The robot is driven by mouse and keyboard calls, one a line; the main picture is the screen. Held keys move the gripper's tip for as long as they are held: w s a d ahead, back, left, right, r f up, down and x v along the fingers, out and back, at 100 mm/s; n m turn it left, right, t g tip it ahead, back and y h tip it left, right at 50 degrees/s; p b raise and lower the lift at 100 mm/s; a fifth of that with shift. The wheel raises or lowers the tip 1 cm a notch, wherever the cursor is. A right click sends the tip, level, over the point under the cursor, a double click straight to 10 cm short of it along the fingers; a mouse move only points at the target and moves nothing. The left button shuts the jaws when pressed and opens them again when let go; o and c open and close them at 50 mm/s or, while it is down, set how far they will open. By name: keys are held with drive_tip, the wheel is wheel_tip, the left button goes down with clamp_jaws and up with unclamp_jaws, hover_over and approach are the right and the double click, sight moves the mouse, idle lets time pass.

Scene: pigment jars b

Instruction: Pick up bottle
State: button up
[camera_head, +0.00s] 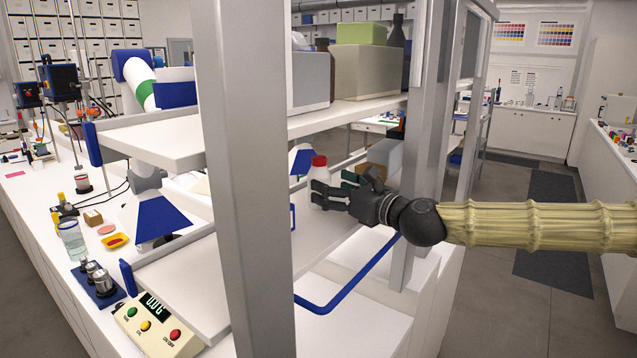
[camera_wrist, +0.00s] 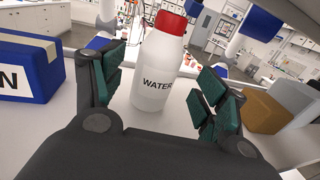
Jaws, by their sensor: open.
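A white bottle with a red cap and the word WATER on it stands upright on the lower shelf. In the wrist view the bottle (camera_wrist: 158,68) is between my gripper's two green-padded fingers, with a gap showing on each side. In the head view the bottle (camera_head: 319,172) is partly hidden behind my gripper (camera_head: 335,187). My gripper reaches in from the right, between the shelf posts, and is open. It also shows in the wrist view (camera_wrist: 160,100).
A blue box with a white label (camera_wrist: 30,68) lies left of the gripper. A brown carton (camera_wrist: 262,110) and a grey box (camera_wrist: 292,97) are close on the right. An upper shelf (camera_head: 170,135) and a grey post (camera_head: 425,120) frame the opening.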

sight(327, 183)
drive_tip(key=shift+s+r+p, duration=0.25)
drive_tip(key=shift+r+p, duration=0.05)
drive_tip(key=shift+r, duration=0.15)
drive_tip(key=p+x, duration=0.2)
drive_tip(key=x, duration=0.2)
drive_tip(key=shift+w+a+f+p, duration=0.15)
drive_tip(key=shift+w+p, duration=0.15)
drive_tip(key=shift+p, duration=0.1)
drive_tip(key=shift+w+a, duration=0.1)
drive_tip(key=shift+a, duration=0.05)
drive_tip(key=shift+f, duration=0.15)
drive_tip(key=c, duration=1.2)
